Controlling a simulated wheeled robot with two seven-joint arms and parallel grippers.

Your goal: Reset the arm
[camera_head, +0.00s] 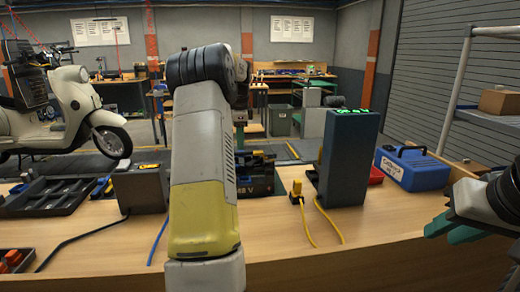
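My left arm (202,160) stands raised in the middle of the view, with grey and yellow-green covers and a dark ribbed joint at its top. Its gripper cannot be made out and seems hidden behind the arm. My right gripper (452,230) is at the right edge, above the right part of the table. It shows teal-green fingers and a white and black wrist. I cannot tell whether its fingers are apart. I see no object held in it.
The wooden table (375,240) has bare room at front right. On it are a dark upright box (346,158) with green lights, a yellow connector (297,188) with cable, a blue case (412,169), a grey box (140,188) and a black tray (50,196). A scooter (75,110) stands behind.

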